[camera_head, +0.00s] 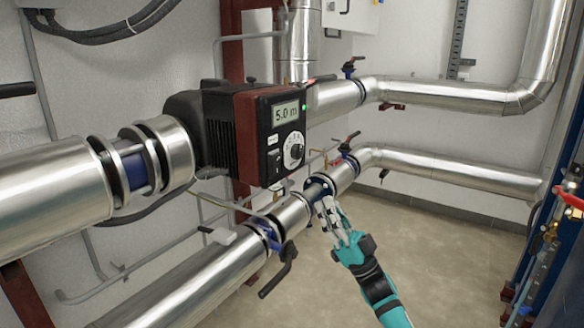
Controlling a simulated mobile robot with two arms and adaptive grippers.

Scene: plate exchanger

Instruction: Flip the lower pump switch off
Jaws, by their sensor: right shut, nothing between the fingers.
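A dark red and black pump (222,130) sits on the upper silver pipe, left of the middle. Its front face has a lit display (286,112) reading 5.0 m and a small green light. Below the display are a black switch (274,161) at the left and a round white dial (294,150) at the right. I cannot tell the switch's position. My right gripper (327,206) is shut and empty, below and to the right of the pump face, in front of the lower pipe. It is apart from the switch. My left gripper is not in view.
The lower silver pipe (200,278) runs under the pump and has a black valve handle (279,270). Silver pipes (455,165) continue to the right. Blue framework with fittings (550,245) stands at the right edge. The floor (450,260) between is clear.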

